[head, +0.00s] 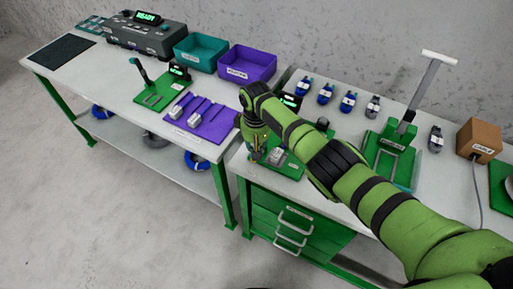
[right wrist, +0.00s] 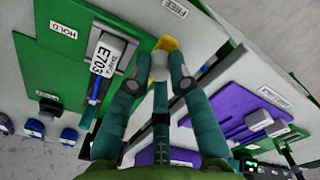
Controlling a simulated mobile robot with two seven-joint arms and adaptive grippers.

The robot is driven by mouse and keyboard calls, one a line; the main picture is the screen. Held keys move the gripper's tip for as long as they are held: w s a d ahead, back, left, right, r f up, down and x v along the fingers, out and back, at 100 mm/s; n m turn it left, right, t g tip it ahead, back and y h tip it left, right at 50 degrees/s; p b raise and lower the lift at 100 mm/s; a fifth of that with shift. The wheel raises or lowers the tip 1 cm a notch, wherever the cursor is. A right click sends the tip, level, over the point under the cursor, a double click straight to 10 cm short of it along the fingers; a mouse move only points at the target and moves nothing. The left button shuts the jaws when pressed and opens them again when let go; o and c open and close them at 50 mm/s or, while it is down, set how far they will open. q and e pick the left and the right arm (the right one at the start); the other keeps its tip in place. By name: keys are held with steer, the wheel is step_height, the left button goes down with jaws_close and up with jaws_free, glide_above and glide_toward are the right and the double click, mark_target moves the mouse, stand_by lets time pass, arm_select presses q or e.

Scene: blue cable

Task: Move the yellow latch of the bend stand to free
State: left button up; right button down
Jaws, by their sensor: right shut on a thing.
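In the head view my right gripper (head: 256,153) is down at the left end of the green bend stand (head: 289,169). In the right wrist view my right gripper (right wrist: 160,66) is shut on the yellow latch (right wrist: 167,44), whose yellow end shows at the fingertips. The latch is nearer the FREE label (right wrist: 175,7) than the HOLD label (right wrist: 63,29). A connector marked E703 (right wrist: 105,54) with a blue cable (right wrist: 94,88) lies on the stand (right wrist: 50,60). My arm covers part of the stand in the head view. My left gripper is not in view.
A purple fixture (head: 210,135) is on the left table, close to the gripper. Teal (head: 201,51) and purple (head: 248,62) bins stand behind it. A green stand with a tall lever (head: 422,90) and a brown box (head: 479,139) are at right. Several blue connectors line the back.

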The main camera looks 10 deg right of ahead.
steer(key=c, duration=1.1)
jaws_free()
step_height(320, 180, up, 12)
steer(key=shift+a, duration=0.1)
